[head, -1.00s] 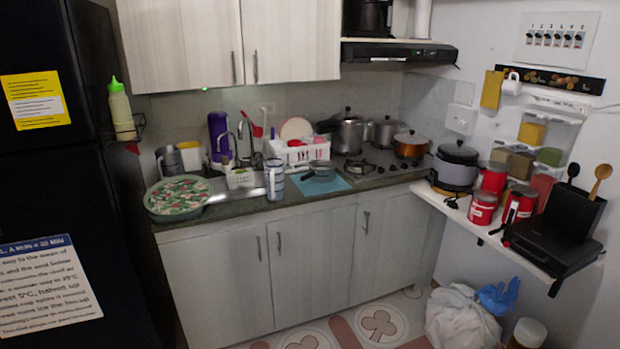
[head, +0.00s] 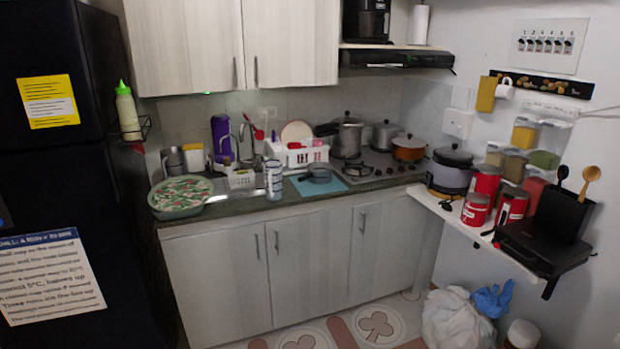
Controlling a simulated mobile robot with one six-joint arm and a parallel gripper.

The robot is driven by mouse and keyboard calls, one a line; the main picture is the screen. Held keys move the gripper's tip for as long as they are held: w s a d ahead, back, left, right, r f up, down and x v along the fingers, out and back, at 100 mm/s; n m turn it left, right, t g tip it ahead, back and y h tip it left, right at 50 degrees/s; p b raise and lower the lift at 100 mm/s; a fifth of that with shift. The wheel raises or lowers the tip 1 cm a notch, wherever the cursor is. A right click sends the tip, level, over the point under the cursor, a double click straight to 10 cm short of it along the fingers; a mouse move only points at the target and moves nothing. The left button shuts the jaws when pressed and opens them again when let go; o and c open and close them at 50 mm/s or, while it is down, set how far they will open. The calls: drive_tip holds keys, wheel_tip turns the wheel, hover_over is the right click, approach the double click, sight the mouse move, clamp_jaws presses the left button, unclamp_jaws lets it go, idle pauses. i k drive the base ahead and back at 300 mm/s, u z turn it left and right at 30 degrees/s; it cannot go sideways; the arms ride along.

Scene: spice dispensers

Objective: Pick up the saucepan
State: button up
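A small dark grey saucepan (head: 319,173) sits on a blue mat (head: 302,187) on the counter, between the sink and the stove. Its handle points left. A larger silver pot with a dark handle (head: 347,138) stands at the back of the stove, with another silver pot (head: 385,135) and an orange-brown pot (head: 408,149) to its right. My gripper is not in view.
A patterned basin (head: 181,197) and a tall cup (head: 273,180) stand on the counter left of the saucepan. A white dish rack (head: 296,155) is behind it. A wall shelf at right holds a rice cooker (head: 451,172), red cans (head: 476,209) and a black appliance (head: 543,246). Floor bags (head: 456,320) lie below.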

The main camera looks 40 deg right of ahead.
sight(318, 172)
drive_tip(key=z, duration=0.1)
drive_tip(key=i, duration=0.95)
drive_tip(key=u, duration=0.05)
